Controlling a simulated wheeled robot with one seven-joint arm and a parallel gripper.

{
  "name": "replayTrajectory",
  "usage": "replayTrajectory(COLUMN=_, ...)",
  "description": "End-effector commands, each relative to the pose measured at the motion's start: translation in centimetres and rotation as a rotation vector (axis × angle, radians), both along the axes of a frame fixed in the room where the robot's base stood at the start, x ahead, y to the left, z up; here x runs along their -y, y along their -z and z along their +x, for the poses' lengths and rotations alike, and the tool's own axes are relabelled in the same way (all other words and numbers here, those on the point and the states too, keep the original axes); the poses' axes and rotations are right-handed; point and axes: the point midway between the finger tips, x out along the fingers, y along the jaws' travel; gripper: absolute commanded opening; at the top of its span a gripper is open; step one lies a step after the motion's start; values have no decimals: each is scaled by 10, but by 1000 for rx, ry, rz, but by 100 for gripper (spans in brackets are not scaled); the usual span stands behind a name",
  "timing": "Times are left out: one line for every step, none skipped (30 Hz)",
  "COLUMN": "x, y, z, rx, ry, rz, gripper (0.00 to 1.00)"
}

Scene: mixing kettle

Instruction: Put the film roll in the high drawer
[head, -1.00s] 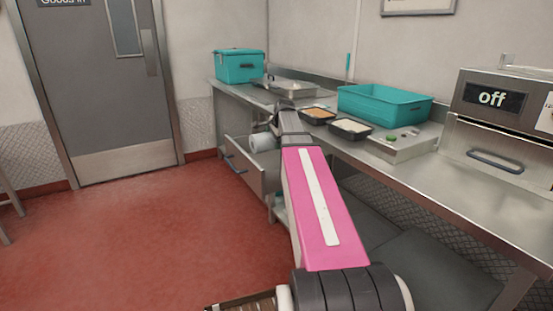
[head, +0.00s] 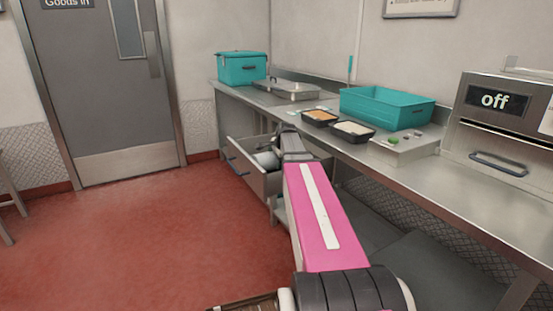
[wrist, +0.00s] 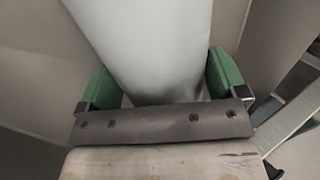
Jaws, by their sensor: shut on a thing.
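The film roll (wrist: 155,45) is a pale grey-white cylinder between the green fingers of my gripper (wrist: 165,85) in the wrist view. My gripper is shut on it. In the head view the film roll (head: 266,159) shows at the open high drawer (head: 262,183), inside or just over its opening. I cannot tell whether it touches the drawer floor. The drawer is grey metal with a blue handle and is pulled out under the counter. My wrist and arm hide the drawer's right part and the gripper's fingers in the head view.
The steel counter (head: 450,182) runs above the drawer. On it stand a teal lidded box (head: 242,68), a teal crate (head: 386,108), a steel pan (head: 292,90), two black food trays and a machine marked "off" (head: 495,120). The red floor (head: 130,245) at left is clear.

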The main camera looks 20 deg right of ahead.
Motion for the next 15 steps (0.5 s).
replayTrajectory(x=0, y=0, z=0, rx=1, ry=0, rz=0, gripper=48)
replayTrajectory(x=0, y=0, z=0, rx=1, ry=0, rz=0, gripper=48)
replayTrajectory(x=0, y=1, z=0, rx=1, ry=0, rz=0, gripper=48)
replayTrajectory(x=0, y=2, z=0, rx=1, ry=0, rz=0, gripper=48)
replayTrajectory(x=0, y=2, z=0, rx=0, ry=0, rz=0, gripper=100)
replayTrajectory(x=0, y=2, z=0, rx=0, ry=0, rz=0, gripper=100)
replayTrajectory(x=0, y=2, z=0, rx=0, ry=0, rz=0, gripper=100)
replayTrajectory(x=0, y=2, z=0, rx=0, ry=0, rz=0, gripper=100)
replayTrajectory(x=0, y=2, z=0, rx=0, ry=0, rz=0, gripper=100)
replayTrajectory(x=0, y=2, z=0, rx=0, ry=0, rz=0, gripper=100)
replayTrajectory(x=0, y=2, z=0, rx=0, ry=0, rz=0, gripper=100)
replayTrajectory(x=0, y=1, z=0, rx=0, ry=0, rz=0, gripper=100)
replayTrajectory(x=0, y=1, z=0, rx=0, ry=0, rz=0, gripper=100)
replayTrajectory(x=0, y=0, z=0, rx=0, ry=0, rz=0, gripper=100)
replayTrajectory(x=0, y=-2, z=-1, rx=0, ry=0, rz=0, gripper=100)
